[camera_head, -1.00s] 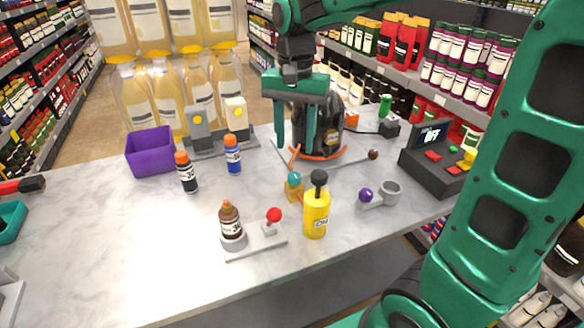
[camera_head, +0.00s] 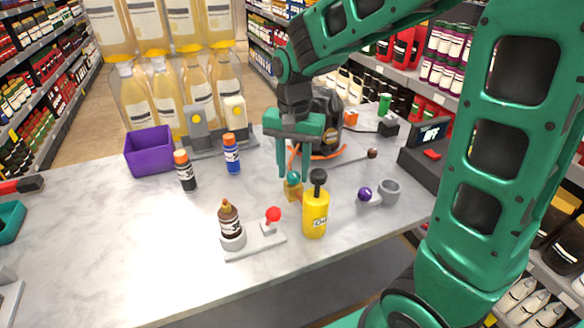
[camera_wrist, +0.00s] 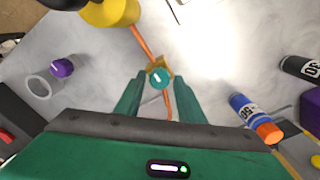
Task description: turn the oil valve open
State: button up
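The oil valve (camera_head: 293,185) is a small brass body with a round teal knob on top, standing on the marble counter behind the yellow oil bottle (camera_head: 315,213). In the wrist view the valve's teal knob (camera_wrist: 161,78) bears a white line running roughly left to right. Orange hose joins the brass body on both sides. My gripper (camera_head: 293,174) points down over the valve and is open. In the wrist view its fingers (camera_wrist: 158,83) stand apart, one on each side of the knob, with gaps visible. I cannot tell the exact fingertip height.
The dark pump (camera_head: 326,115) stands behind the gripper. A purple knob (camera_head: 365,194) with a grey ring is to the right. A red-knobbed lever (camera_head: 273,214) and brown bottle (camera_head: 229,220) are in front left. Black and blue bottles (camera_head: 232,155) stand left.

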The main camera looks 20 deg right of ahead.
jog(key=c, duration=0.7)
jog(key=n, duration=0.3)
jog(key=shift+n, duration=0.4)
jog(key=n, duration=0.3)
jog(key=shift+n, duration=0.4)
jog(key=n, duration=1)
jog(key=shift+w, duration=0.1)
